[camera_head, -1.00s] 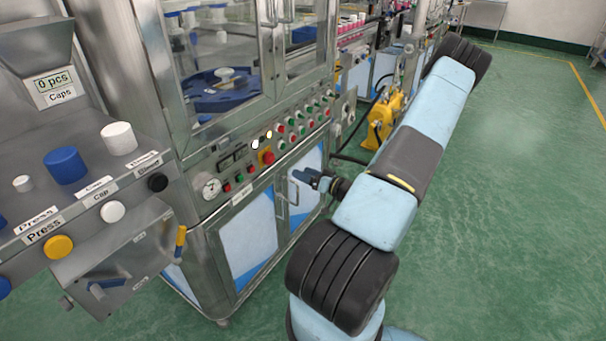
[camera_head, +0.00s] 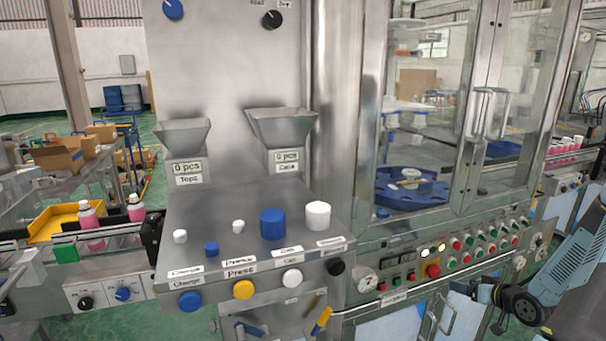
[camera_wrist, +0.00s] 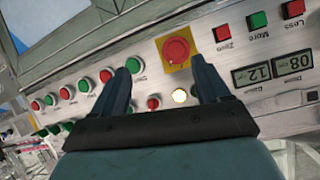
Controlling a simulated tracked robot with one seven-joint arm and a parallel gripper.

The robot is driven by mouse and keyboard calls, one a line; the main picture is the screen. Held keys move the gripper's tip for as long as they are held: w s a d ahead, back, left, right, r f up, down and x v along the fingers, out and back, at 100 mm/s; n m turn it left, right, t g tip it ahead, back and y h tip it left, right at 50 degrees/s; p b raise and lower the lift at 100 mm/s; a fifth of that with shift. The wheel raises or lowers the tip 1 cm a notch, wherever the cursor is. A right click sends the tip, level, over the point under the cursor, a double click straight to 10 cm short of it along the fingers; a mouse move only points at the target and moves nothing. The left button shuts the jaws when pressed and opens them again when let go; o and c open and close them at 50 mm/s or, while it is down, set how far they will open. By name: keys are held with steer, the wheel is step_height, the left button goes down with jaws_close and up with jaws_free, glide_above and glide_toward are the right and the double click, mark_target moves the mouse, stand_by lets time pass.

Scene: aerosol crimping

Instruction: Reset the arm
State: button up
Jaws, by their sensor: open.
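My arm (camera_head: 575,262) shows at the lower right of the head view, folded beside the crimping machine's front. My gripper (camera_head: 484,292) is a small dark shape there, just in front of the cabinet below the button panel. In the wrist view my gripper (camera_wrist: 162,85) has its two dark fingers apart with nothing between them. The fingers point at the button panel (camera_wrist: 130,45). A red emergency knob on a yellow plate (camera_wrist: 177,50) lies just beyond the right finger. I cannot tell the exact gap to the panel.
The crimping machine has glass doors (camera_head: 490,115) with handles and a blue turntable (camera_head: 412,188) inside. A grey console (camera_head: 215,220) with caps and knobs stands left of it. A conveyor with pink bottles (camera_head: 90,222) is at far left. Cabinet handles (camera_head: 440,318) stick out below the panel.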

steer(key=s+a+r+g+h, duration=0.2)
steer(key=a+r+h, duration=0.2)
steer(key=r, duration=0.8)
steer(key=s+a+r+g+h, duration=0.1)
steer(key=a+r+g+h, duration=0.3)
steer(key=r, duration=0.8)
steer(key=s+a+r+y, duration=0.1)
steer(key=s+a+r, duration=0.3)
steer(key=s+a, duration=0.2)
steer(key=s+a+r+y, duration=0.2)
steer(key=s+a, duration=0.4)
steer(key=s, duration=0.3)
steer(key=s+a+r+m+y, duration=0.1)
steer(key=s+a+r, duration=0.4)
steer(key=s, duration=0.2)
steer(key=shift+s+a+r, duration=0.2)
steer(key=shift+a+r, duration=0.1)
steer(key=shift+a, duration=0.1)
stand_by(1.1)
